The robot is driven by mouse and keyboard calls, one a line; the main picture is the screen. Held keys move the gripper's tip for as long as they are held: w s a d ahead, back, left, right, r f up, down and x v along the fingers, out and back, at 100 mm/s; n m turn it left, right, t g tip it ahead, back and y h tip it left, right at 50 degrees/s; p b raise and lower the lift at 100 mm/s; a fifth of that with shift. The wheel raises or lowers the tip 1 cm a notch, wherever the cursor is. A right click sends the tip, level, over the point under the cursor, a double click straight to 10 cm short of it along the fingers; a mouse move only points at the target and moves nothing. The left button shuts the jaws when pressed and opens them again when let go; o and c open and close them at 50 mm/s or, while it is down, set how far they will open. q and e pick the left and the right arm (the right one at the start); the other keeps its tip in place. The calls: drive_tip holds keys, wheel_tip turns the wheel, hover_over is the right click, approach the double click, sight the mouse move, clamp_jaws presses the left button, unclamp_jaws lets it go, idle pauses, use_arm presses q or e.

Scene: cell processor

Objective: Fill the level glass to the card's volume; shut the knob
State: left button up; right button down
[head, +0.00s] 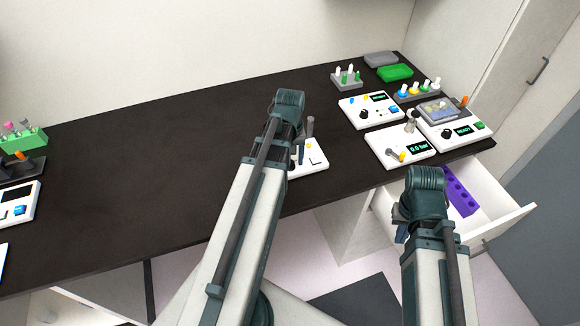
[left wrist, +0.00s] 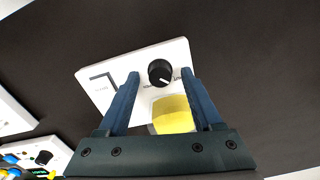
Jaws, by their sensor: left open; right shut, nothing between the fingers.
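A white panel (left wrist: 178,62) lies on the black bench. It has a round black knob (left wrist: 160,72) with a white pointer line. A vessel with yellow contents (left wrist: 172,115) stands beside the knob; its level marks cannot be read. My left gripper (left wrist: 160,77) is open, its blue fingers spread on either side of the knob in the left wrist view; contact is not clear. In the head view the panel (head: 315,160) is mostly hidden behind my left arm. No readable volume card shows; the panel's small print is too small. My right gripper (head: 401,228) is shut and empty, near the open drawer.
An instrument reading 0.0 bar (head: 400,147) and other white instruments (head: 370,110) stand to the right. A drawer (head: 490,208) with a purple rack (head: 460,196) stands open at the front right. A green rack (head: 24,140) is far left. The bench middle-left is clear.

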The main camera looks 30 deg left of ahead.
use_arm(q)
drive_tip(key=shift+f, duration=0.25)
clamp_jaws()
drive_tip(key=shift+m, duration=2.4)
unclamp_jaws()
